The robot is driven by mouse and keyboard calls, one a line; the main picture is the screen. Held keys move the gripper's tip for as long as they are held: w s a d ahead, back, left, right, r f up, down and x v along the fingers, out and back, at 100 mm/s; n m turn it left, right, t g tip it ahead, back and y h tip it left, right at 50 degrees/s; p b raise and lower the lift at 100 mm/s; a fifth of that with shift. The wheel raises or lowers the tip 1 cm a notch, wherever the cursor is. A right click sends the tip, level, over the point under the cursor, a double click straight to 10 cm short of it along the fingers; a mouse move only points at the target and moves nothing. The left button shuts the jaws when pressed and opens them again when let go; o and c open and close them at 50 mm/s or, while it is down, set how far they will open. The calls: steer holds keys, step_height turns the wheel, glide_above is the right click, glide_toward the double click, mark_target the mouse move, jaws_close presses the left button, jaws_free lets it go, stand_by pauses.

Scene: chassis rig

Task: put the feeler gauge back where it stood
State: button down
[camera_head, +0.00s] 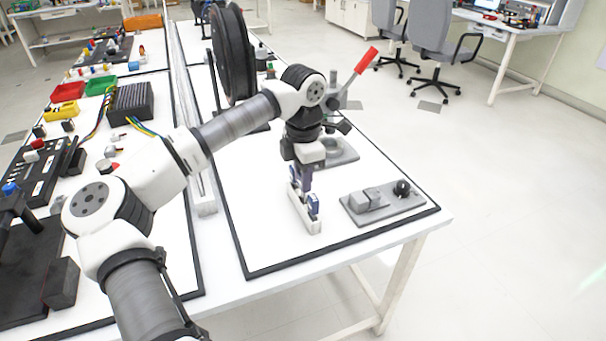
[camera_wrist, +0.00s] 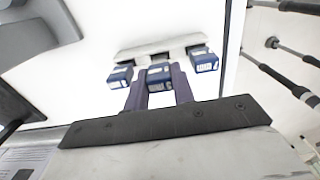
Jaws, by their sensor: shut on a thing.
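My gripper (camera_head: 304,188) points down over a narrow pale rack (camera_head: 308,223) on the white tabletop. In the wrist view, its two purple fingers (camera_wrist: 160,88) are shut on a blue block with a white label, which I take as the feeler gauge (camera_wrist: 160,75). The gauge is between two similar blue blocks at the rack, one at left (camera_wrist: 120,77) and one at right (camera_wrist: 202,61). The rack (camera_wrist: 160,50) shows behind them. I cannot tell whether the held gauge touches or is seated in the rack. In the head view the gripper mostly hides it.
A grey plate fixture (camera_head: 385,208) with a black knob lies right of the rack. A press with a red handle (camera_head: 367,60) stands behind my gripper, and a large black reel (camera_head: 232,55) stands at the back left. White tabletop (camera_head: 265,235) is free in front left of the rack.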

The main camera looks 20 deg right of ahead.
steer(key=shift+f+b, duration=0.45)
steer(key=shift+f, duration=0.25)
steer(key=shift+f, duration=0.25)
steer(key=c, duration=1.1)
jaws_free()
